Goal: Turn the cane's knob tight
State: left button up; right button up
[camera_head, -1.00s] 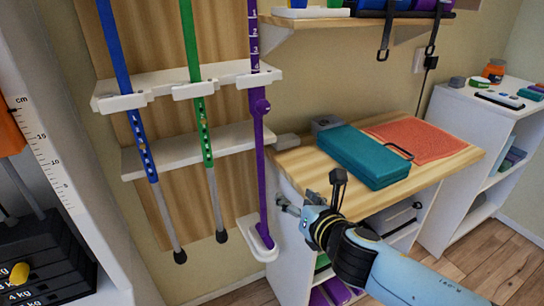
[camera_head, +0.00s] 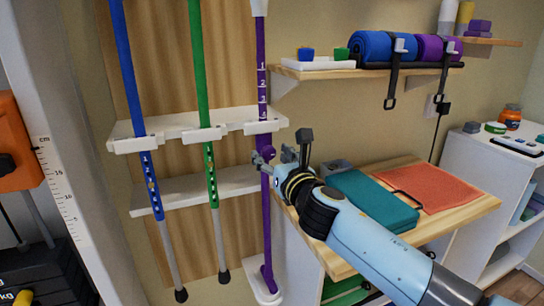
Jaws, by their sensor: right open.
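The purple cane (camera_head: 262,205) stands upright on the wall rack, its foot in a white holder (camera_head: 266,294) low down. Its upper part carries white numbers. Its knob (camera_head: 256,163) sticks out partway down the shaft, below the rack's upper white bar. My right gripper (camera_head: 284,150) is open at the height of the knob. One fingertip overlaps the shaft in the picture, just right of the knob, and partly hides it. I cannot tell whether it touches. My left gripper is not in view.
A blue cane (camera_head: 127,75) and a green cane (camera_head: 203,60) stand left of the purple one. A wooden-topped bench with a teal case (camera_head: 372,200) and an orange mat (camera_head: 433,185) lies under my right arm. Above, a shelf (camera_head: 300,73) bears rolled mats with hanging straps.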

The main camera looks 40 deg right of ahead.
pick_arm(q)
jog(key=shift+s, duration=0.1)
pick_arm(e)
jog(key=shift+w, duration=0.2)
jog(key=shift+c, duration=0.3)
jog(key=c, duration=1.1)
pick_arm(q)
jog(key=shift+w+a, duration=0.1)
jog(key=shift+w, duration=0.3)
